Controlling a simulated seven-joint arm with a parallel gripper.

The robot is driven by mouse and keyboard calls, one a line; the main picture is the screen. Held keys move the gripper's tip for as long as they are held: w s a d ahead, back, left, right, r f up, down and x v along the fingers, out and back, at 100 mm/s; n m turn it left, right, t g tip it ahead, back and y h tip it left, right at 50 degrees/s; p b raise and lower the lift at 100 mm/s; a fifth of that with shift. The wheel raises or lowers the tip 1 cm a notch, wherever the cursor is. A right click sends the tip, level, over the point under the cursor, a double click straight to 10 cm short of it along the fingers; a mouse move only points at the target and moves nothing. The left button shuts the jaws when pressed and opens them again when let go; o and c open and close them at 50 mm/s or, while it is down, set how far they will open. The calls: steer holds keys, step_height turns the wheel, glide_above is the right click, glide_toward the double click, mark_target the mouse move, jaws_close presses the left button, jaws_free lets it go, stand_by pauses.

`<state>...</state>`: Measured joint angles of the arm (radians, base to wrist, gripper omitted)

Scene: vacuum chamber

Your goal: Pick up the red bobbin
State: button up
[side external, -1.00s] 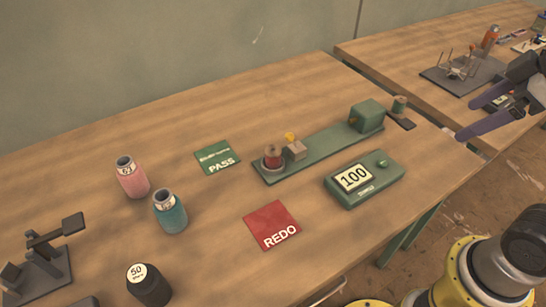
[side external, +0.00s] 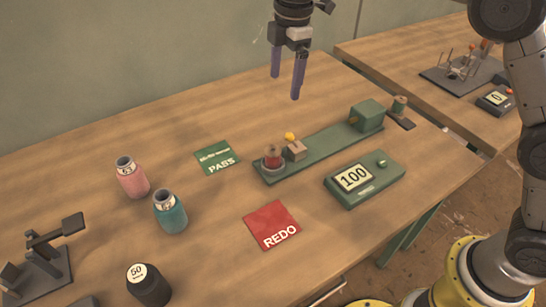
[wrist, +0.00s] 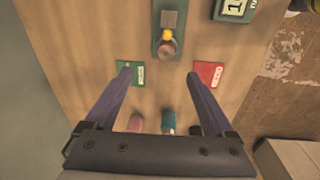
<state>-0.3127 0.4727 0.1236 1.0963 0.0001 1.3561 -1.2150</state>
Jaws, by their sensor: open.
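The red bobbin (side external: 273,160) stands upright at the near left end of a long green base plate (side external: 330,146) on the wooden bench. In the wrist view the bobbin (wrist: 166,48) shows from above, beyond my fingertips and roughly midway between them. My gripper (side external: 285,82) hangs above the bench with its purple fingers pointing down, well above the bobbin and apart from it. In the wrist view my gripper (wrist: 158,70) has its fingers spread wide with nothing between them.
A small block (side external: 296,150) and a yellow knob (side external: 289,136) sit close to the bobbin. A green PASS card (side external: 217,157), a red REDO card (side external: 271,225) and a green display box (side external: 364,179) lie around it.

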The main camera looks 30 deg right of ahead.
steer(key=g, duration=0.1)
glide_above(273, 150)
step_height(273, 150, down, 7)
steer(key=shift+n, duration=0.3)
step_height(273, 150, down, 6)
steer(key=shift+f, duration=3.15)
jaws_close()
